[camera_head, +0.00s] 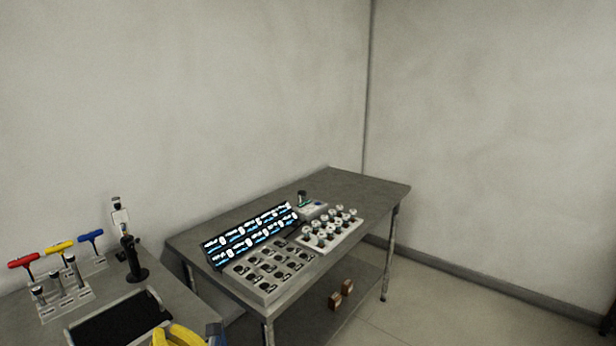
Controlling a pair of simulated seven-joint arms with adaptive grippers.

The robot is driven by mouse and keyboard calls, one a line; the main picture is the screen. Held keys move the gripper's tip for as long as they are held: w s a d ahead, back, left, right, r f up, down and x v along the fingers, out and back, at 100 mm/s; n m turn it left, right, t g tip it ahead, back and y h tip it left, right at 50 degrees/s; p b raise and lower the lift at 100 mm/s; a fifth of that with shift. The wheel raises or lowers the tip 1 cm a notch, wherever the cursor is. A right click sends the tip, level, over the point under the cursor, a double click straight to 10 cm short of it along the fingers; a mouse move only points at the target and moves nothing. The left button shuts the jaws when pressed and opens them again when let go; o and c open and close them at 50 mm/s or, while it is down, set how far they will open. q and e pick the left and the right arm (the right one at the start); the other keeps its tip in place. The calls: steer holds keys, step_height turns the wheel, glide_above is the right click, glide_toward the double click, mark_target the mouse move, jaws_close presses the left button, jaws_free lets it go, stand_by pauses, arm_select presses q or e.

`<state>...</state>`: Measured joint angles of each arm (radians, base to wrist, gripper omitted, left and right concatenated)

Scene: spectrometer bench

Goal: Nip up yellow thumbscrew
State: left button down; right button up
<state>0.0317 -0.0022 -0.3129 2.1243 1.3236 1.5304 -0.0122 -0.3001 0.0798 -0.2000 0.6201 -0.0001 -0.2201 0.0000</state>
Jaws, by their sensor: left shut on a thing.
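My left gripper (178,336) shows as curved yellow parts at the bottom edge, cut off by the picture. It is shut, but what is between its fingers cannot be made out. It is at the right end of a dark-topped tray. I cannot make out a yellow thumbscrew. A yellow T-handle tool (60,247) stands upright in a pale rack (67,305) at the far left, between a red T-handle (22,260) and a blue T-handle (90,236). The gripper is apart from these tools. My right gripper is not in view.
The dark-topped tray (120,321) lies on the near bench. A black stand (131,260) rises behind it. The far table (350,188) holds a lit display panel (250,237), a grey block with round dark slots (270,290) and a white rack of knobs (330,232). Its back right is clear.

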arm_select(q)
steer(key=shift+w+d, duration=0.15)
steer(key=shift+d, duration=0.05)
stand_by(0.3)
steer(key=shift+w+d+r, duration=0.1)
steer(key=shift+r, duration=0.15)
steer(key=shift+v, duration=1.4)
steer(key=v, duration=0.3)
steer(key=shift+r+x, duration=0.2)
steer(key=shift+x, duration=1.25)
steer(key=shift+r+x, duration=0.2)
steer(key=shift+x, duration=1.3)
